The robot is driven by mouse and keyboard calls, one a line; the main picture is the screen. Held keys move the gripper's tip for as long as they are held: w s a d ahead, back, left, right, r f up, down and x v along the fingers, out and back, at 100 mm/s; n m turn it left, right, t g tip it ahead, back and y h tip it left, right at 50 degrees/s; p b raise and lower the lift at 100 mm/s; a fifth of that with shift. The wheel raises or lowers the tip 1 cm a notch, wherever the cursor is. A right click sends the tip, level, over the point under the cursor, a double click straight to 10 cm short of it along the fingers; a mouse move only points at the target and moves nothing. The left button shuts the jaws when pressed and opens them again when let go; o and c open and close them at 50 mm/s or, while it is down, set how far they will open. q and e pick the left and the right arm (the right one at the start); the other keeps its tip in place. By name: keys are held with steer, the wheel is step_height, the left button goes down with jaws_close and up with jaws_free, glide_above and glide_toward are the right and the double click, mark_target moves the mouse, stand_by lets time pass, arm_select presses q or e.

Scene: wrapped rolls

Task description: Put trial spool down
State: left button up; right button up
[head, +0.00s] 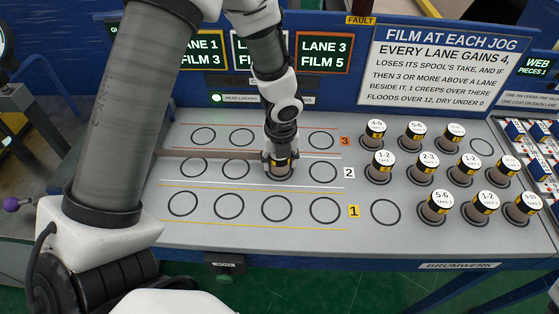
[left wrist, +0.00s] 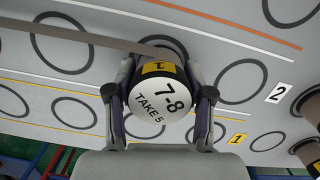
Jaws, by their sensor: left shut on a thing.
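My left gripper (head: 280,160) comes down from above and is shut on a short dark spool (head: 281,170). In the left wrist view the spool's white top (left wrist: 160,103) reads "7-8 TAKE 5", with a yellow tag on its side. Both fingers of the gripper (left wrist: 160,105) press its sides. The spool is upright at the third ring of the lane 2 row, whose ring shows partly behind it. I cannot tell whether its base touches the panel. Empty rings (head: 323,172) lie beside it. My right gripper is out of view.
Several labelled spools (head: 380,165) stand in rings at the right, with empty rings (head: 385,212) among them. Lane 1 (head: 277,208) and lane 3 (head: 242,137) rings are empty. A brown strip (head: 210,154) crosses left of the gripper. Screens and a rule sign (head: 440,65) stand behind.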

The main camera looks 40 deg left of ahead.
arm_select(q)
steer(key=shift+s+a+f, duration=0.1)
steer(key=shift+f, duration=0.05)
steer(key=o, duration=1.1)
steer(key=shift+o, duration=1.1)
steer(key=shift+r, duration=0.35)
steer(key=r+p, duration=0.1)
steer(key=r, duration=0.2)
steer(key=r+p, duration=0.1)
steer(key=r, duration=0.3)
steer(key=s+d+r+p, duration=0.1)
steer(key=r, duration=0.2)
steer(key=shift+r+p, duration=0.35)
steer(key=shift+d+r, duration=0.1)
steer(key=shift+r, duration=0.35)
